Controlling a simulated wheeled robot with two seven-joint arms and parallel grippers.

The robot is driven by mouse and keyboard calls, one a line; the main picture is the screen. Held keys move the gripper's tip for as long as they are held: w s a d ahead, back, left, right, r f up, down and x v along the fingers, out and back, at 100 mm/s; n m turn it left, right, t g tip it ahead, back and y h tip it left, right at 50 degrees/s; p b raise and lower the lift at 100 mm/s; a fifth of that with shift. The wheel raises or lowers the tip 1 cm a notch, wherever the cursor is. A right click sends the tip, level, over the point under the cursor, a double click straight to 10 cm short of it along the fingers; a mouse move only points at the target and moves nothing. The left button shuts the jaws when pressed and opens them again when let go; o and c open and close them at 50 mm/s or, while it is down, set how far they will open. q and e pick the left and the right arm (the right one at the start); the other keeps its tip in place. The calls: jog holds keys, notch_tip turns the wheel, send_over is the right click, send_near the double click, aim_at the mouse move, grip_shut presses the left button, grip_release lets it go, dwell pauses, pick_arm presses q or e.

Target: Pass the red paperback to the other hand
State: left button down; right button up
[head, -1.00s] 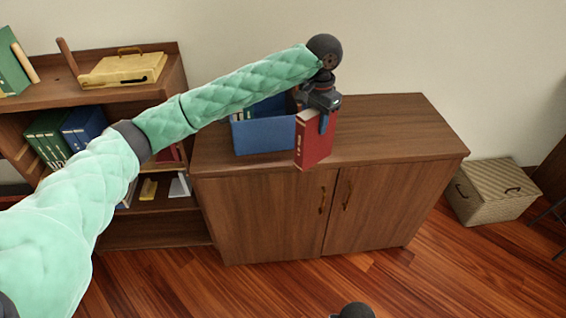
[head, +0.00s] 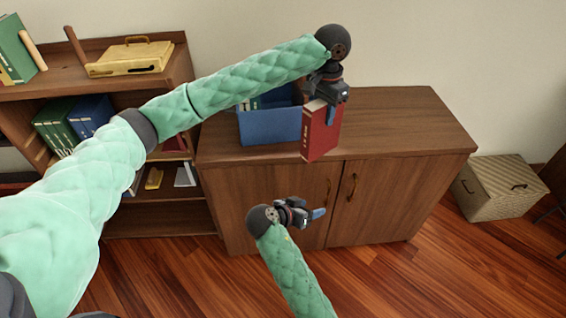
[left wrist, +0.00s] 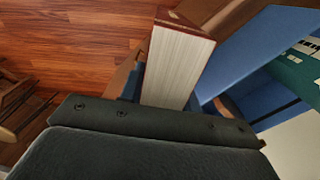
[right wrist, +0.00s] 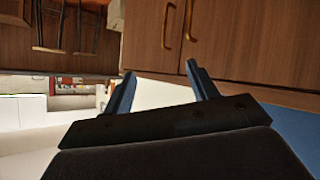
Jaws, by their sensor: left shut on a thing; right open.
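The red paperback (head: 320,135) is upright at the front edge of the low cabinet, just right of the blue bin. My left gripper (head: 328,108) is shut on its top part from above. In the left wrist view the book's pale page edges (left wrist: 175,68) show between the fingers. I cannot tell whether the book touches the cabinet top. My right gripper (head: 318,213) is lower, in front of the cabinet doors, open and empty. In the right wrist view its two blue fingers (right wrist: 160,88) stand apart with nothing between them.
The blue bin (head: 268,127) stands on the cabinet (head: 405,125), left of the book. The cabinet top to the right is clear. Door handles (right wrist: 168,25) are near my right gripper. A bookshelf (head: 155,215) is at left, a woven box (head: 500,190) at right.

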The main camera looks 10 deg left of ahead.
aim_at(315, 144)
jog(key=w+a+r+m+t+h, duration=0.2)
jog(key=a+r, duration=0.2)
jog(key=r, duration=0.3)
jog(key=w+a+r+m+t+h, duration=0.2)
jog(key=a+r+t, duration=0.15)
jog(key=r, duration=0.45)
jog(key=shift+g, duration=0.45)
jog(key=x, duration=1.1)
jog(key=shift+w+a+f, duration=0.15)
jog(key=shift+a+f, duration=0.05)
jog(key=shift+f, duration=0.1)
pick_arm(q)
jog(key=shift+r, duration=0.1)
pick_arm(e)
grip_shut()
pick_arm(q)
jog(key=c, duration=0.9)
grip_release()
